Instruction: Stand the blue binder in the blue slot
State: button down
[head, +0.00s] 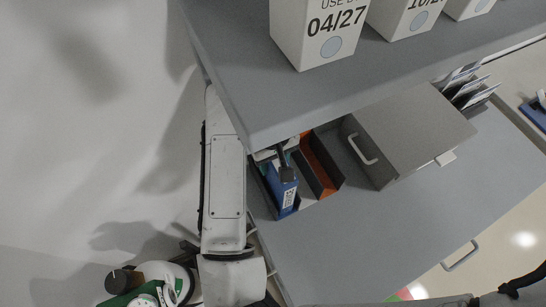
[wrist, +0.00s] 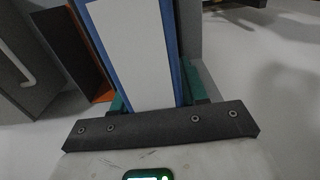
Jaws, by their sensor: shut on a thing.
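The blue binder (head: 285,200) is upright under the upper shelf in the head view, partly covered by my gripper (head: 286,168). In the wrist view the blue binder (wrist: 130,50) shows its broad white face with blue edges, between the teal fingers of my gripper (wrist: 157,95). My gripper is shut on it. Right beside it in the head view is a dark-walled rack with an orange compartment (head: 319,163). The blue slot cannot be told apart from the binder, and I cannot tell whether the binder's foot is down in it.
The grey upper shelf (head: 230,60) with white dated boxes (head: 319,30) overhangs the rack. A grey drawer cabinet (head: 415,130) stands to the right of the rack. The lower grey counter (head: 370,235) is bare in front. A pale wall is at the left.

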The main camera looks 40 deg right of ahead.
jog(key=shift+f, duration=0.1)
jog(key=c, duration=0.6)
grip_release()
notch_tip(320, 180, up, 8)
jog(key=shift+f, duration=0.15)
jog(key=shift+s, duration=0.1)
dwell(0.4)
